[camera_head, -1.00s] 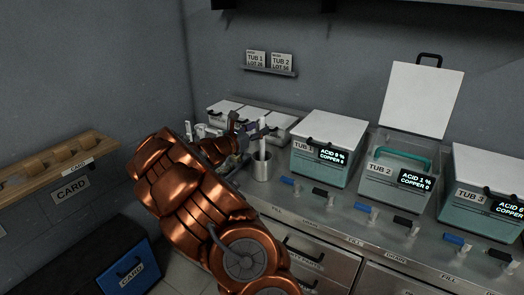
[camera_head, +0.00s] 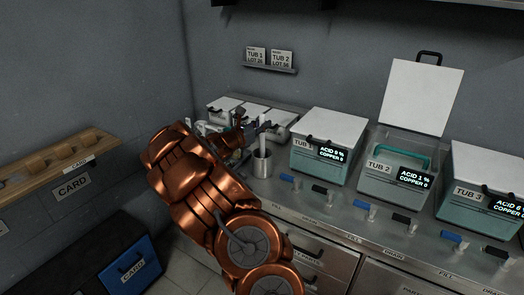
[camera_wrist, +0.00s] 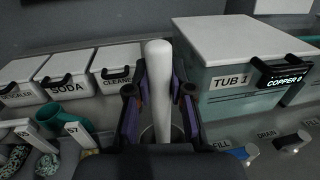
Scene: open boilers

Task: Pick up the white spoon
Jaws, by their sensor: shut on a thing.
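The white spoon (camera_wrist: 158,85) stands upright in the wrist view, its rounded handle end up, between my two purple and black fingers. My gripper (camera_wrist: 160,95) is shut on it. In the head view the white spoon (camera_head: 262,132) rises from a metal cup (camera_head: 262,165) on the counter, and my gripper (camera_head: 252,130) is at its upper part. The spoon's lower end is hidden in the cup. In the wrist view the cup's rim (camera_wrist: 147,135) shows behind the spoon.
Tub 1 (camera_head: 318,165) stands close to the right of the cup, its lid closed. Tub 2 (camera_head: 392,185) has its lid raised. White lidded boxes, one marked SODA (camera_wrist: 67,72), stand at the left back. Blue and black valve handles (camera_head: 320,189) line the counter front.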

